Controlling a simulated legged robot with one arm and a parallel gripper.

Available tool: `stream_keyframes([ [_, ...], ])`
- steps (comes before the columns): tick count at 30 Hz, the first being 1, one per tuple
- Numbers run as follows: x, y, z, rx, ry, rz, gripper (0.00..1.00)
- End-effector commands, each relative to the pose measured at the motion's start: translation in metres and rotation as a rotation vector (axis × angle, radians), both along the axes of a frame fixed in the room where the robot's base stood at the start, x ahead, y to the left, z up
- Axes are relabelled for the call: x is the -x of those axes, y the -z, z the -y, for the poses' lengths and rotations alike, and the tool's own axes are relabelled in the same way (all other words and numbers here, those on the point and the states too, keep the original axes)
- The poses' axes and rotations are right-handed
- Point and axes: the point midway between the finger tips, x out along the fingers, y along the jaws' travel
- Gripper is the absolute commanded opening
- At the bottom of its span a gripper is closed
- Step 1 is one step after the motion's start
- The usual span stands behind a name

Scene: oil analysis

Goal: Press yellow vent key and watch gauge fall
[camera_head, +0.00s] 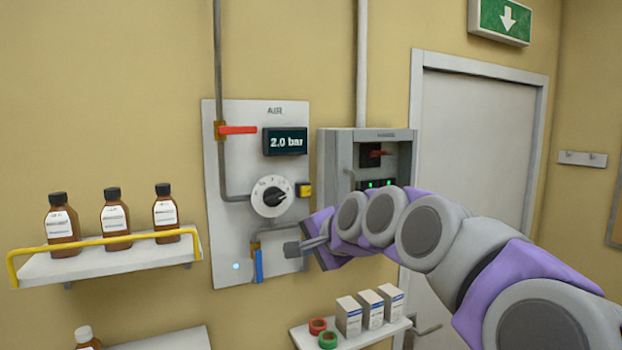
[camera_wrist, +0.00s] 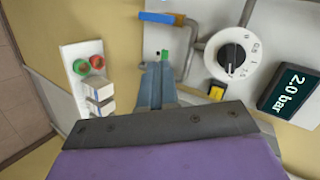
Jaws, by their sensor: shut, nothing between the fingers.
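The yellow vent key (camera_head: 303,190) sits on the grey AIR panel (camera_head: 235,125), right of the white dial (camera_head: 271,196). It also shows in the wrist view (camera_wrist: 216,92), right of my fingers. The gauge display (camera_head: 285,141) reads 2.0 bar; it shows in the wrist view at the right (camera_wrist: 288,90). My gripper (camera_head: 288,249) is shut and empty, in front of the panel's lower part, below the yellow key and apart from it in the picture. In the wrist view my closed fingers (camera_wrist: 157,70) point toward the lower panel. I cannot tell whether they touch it.
A red lever (camera_head: 238,130) and a blue lever (camera_head: 259,265) are on the panel's pipes. A grey box (camera_head: 340,150) is mounted to the right. A shelf with brown bottles (camera_head: 114,218) is at left. A lower shelf holds white boxes (camera_head: 372,310) and tape rolls (camera_head: 327,340).

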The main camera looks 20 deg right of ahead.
Motion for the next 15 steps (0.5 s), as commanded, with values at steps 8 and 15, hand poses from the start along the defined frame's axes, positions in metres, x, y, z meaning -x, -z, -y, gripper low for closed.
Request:
stream_keyframes([
  [8,-0.025,-0.087,0.079,-0.198,0.208,0.166,0.0],
  [15,-0.027,-0.097,0.09,-0.227,0.239,0.192,0.0],
])
